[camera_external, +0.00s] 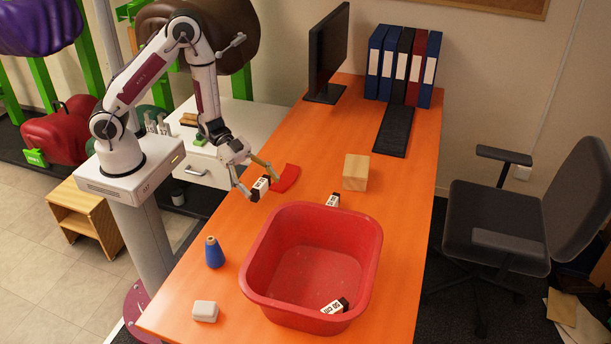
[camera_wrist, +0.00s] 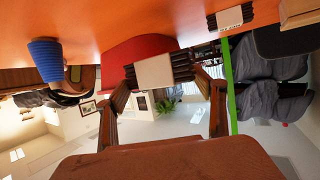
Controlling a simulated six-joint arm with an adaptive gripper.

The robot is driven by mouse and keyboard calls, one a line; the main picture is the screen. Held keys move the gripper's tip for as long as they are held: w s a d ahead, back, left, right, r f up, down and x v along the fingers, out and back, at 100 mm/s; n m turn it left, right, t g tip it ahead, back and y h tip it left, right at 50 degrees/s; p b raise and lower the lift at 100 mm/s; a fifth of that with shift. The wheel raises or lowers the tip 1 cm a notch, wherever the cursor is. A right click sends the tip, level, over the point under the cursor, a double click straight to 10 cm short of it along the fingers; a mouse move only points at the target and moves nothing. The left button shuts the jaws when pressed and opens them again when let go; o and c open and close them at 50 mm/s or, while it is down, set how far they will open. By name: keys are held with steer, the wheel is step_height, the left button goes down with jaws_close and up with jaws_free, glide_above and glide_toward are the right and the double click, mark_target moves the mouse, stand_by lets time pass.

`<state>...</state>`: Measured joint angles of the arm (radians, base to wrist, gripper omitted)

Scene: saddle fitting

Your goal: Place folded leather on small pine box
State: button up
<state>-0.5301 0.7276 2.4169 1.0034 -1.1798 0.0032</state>
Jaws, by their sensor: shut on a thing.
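My gripper (camera_external: 254,179) is shut on a folded leather bundle (camera_external: 261,187), dark and layered with a white label band. The bundle also shows between the fingers in the wrist view (camera_wrist: 155,71). It appears held above the orange table, left of the small pine box (camera_external: 356,172). The box is a pale wooden cube standing on the table with its top bare; an edge of it shows in the wrist view (camera_wrist: 301,12). A second similar bundle (camera_external: 333,201) lies on the table in front of the box. A third (camera_external: 336,306) lies inside the red tub.
The large red tub (camera_external: 262,225) stands on the orange table (camera_external: 400,270), in front of the box. A flat red piece (camera_external: 287,177) lies beside my gripper. A blue cone (camera_external: 214,252) and a small white block (camera_external: 205,311) stand left. A keyboard (camera_external: 394,131), monitor (camera_external: 328,50) and binders (camera_external: 403,65) are behind.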

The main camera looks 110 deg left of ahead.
steer(key=w+a+r+n+t+y, duration=0.15)
steer(key=w+a+n+y, duration=0.25)
steer(key=w+a, duration=1.1)
step_height(320, 180, up, 6)
steer(key=n+y, duration=0.6)
steer(key=y, duration=0.1)
glide_above(357, 165)
steer(key=shift+g, duration=0.45)
steer(key=shift+f, duration=3.15)
steer(key=shift+f, duration=1.85)
steer(key=shift+f, duration=0.15)
